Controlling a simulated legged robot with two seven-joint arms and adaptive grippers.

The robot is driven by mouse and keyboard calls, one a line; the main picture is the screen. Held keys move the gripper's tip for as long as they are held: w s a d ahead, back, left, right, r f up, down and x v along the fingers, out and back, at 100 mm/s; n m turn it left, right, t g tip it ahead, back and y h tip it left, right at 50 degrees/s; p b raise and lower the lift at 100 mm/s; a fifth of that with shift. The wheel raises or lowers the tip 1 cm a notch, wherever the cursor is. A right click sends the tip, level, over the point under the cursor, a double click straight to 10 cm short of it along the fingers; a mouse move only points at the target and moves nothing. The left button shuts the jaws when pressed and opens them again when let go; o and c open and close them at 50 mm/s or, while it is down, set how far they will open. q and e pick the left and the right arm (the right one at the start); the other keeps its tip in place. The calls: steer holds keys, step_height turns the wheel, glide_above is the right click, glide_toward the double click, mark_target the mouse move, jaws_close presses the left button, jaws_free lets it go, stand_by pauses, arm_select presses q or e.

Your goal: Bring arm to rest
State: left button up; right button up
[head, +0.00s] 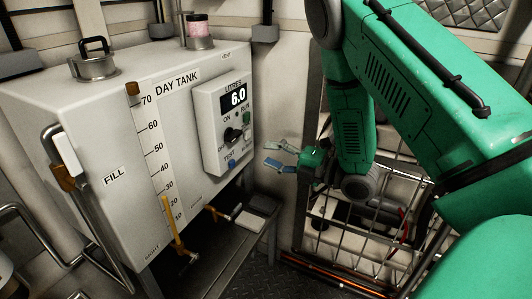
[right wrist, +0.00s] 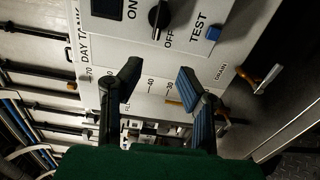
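My right arm, green, comes in from the right of the head view and bends down to my right gripper (head: 273,155). The gripper points left toward the day tank's control box (head: 224,122) and looks apart from it. In the right wrist view the gripper (right wrist: 158,82) has its two dark fingers spread wide, with nothing between them. The control box shows a display reading 6.0, a black knob (head: 233,135) and a blue TEST button (right wrist: 213,33). My left gripper is not in view.
The white day tank (head: 125,135) with its level scale fills the left. Yellow-handled valves (head: 177,240) stick out below it. A wire rack (head: 350,235) stands behind and below my right arm. Dark floor (head: 255,275) shows between the tank's stand and the rack.

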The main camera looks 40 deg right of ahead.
steer(key=s+a+f+m+g+h, duration=0.25)
steer(key=f+m, duration=0.35)
steer(key=f, duration=0.3)
steer(key=s+a+f+m+g+h, duration=0.25)
steer(key=s+f+m+g, duration=0.2)
steer(key=f, duration=0.45)
steer(key=s+a+f+m+g, duration=0.2)
steer(key=s+f+m+g, duration=0.1)
steer(key=s, duration=0.3)
steer(key=s+a+f+m+g+h, duration=0.1)
steer(key=s+a+f+m+g, duration=0.1)
steer(key=s, duration=0.5)
steer(key=s+a+f+m+g+h, duration=0.1)
steer(key=s+a+f+m+g, duration=0.1)
steer(key=s+f+m+g, duration=0.2)
steer(key=s+m, duration=0.2)
steer(key=s, duration=0.1)
steer(key=shift+a+f, duration=0.2)
steer(key=shift+f, duration=0.1)
steer(key=shift+m, duration=0.25)
steer(key=shift+c, duration=0.3)
